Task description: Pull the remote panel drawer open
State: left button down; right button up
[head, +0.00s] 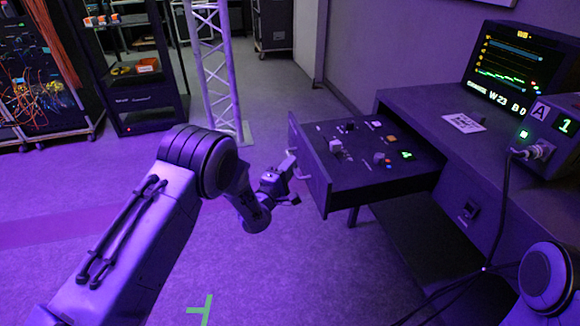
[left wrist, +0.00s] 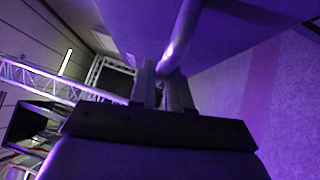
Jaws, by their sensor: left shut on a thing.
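The remote panel drawer (head: 372,170) stands well out from the desk, with buttons, knobs and a lit green display on its top panel. Its front plate (head: 310,168) faces left and carries a bar handle (head: 301,175). My left gripper (head: 287,172) is at the handle in the head view. In the left wrist view the fingers (left wrist: 163,92) are shut around the handle bar (left wrist: 182,38), and the drawer front fills the top of the picture. Part of my right arm shows at the lower right of the head view; its gripper is out of view.
The desk (head: 445,135) holds a monitor (head: 518,65) and a box marked A and 1 (head: 552,125), with a cable hanging down in front. A truss tower (head: 215,70) and a rack (head: 140,85) stand behind. The floor left of the drawer is clear.

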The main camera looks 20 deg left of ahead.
pick_arm(q)
jog(key=c, duration=1.2)
grip_release()
jog(key=shift+a, duration=0.1)
jog(key=shift+o, duration=0.2)
jog(key=v, duration=1)
jog(key=shift+s, duration=0.3)
